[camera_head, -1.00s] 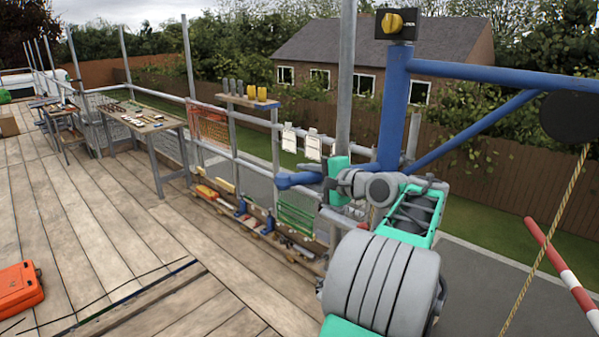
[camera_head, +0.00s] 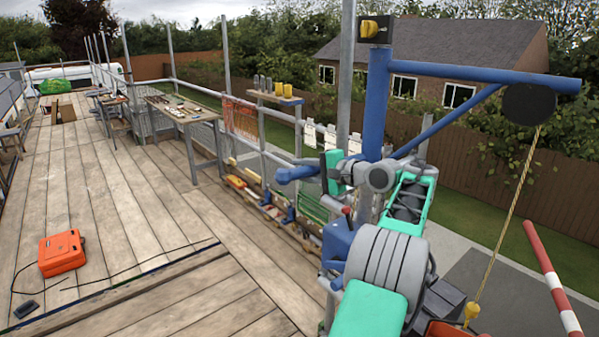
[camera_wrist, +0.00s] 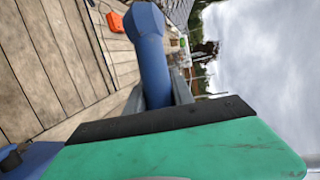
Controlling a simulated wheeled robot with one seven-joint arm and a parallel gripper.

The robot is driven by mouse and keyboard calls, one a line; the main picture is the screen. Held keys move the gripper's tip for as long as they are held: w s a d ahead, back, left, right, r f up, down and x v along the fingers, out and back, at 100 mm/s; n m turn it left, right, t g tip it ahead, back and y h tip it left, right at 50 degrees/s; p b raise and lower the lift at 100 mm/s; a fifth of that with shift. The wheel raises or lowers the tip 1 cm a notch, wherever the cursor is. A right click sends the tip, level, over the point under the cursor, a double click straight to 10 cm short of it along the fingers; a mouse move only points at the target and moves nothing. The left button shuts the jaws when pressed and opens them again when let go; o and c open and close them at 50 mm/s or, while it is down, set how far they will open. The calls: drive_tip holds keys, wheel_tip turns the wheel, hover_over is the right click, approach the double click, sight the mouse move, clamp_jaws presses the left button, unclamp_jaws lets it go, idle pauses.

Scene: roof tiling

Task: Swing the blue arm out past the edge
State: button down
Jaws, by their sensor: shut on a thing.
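The blue arm (camera_head: 478,72) stands on a blue post (camera_head: 375,110) and reaches to the right, with a diagonal blue brace under it. A black pulley wheel (camera_head: 528,104) hangs near its outer end. A blue handle bar (camera_head: 297,174) sticks out left from the post. My gripper (camera_head: 326,172), with green and black fingers, is shut on this handle bar. In the wrist view the handle (camera_wrist: 150,58) rises from behind a black-padded green finger (camera_wrist: 180,145); the other finger is hidden there. The arm's free end is out over the paved ground.
A rope (camera_head: 508,215) hangs from the pulley to a yellow fitting (camera_head: 471,311). A red-and-white pole (camera_head: 552,280) slants at right. Scaffold rails and a workbench (camera_head: 180,108) line the deck edge.

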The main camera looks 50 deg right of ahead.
drive_tip(key=shift+d+f, duration=0.1)
drive_tip(key=shift+d, duration=0.05)
drive_tip(key=c, duration=1.2)
unclamp_jaws()
drive_tip(key=shift+d, duration=0.1)
drive_tip(key=shift+o, duration=0.5)
drive_tip(key=shift+w+a, duration=0.1)
drive_tip(key=shift+a, duration=0.1)
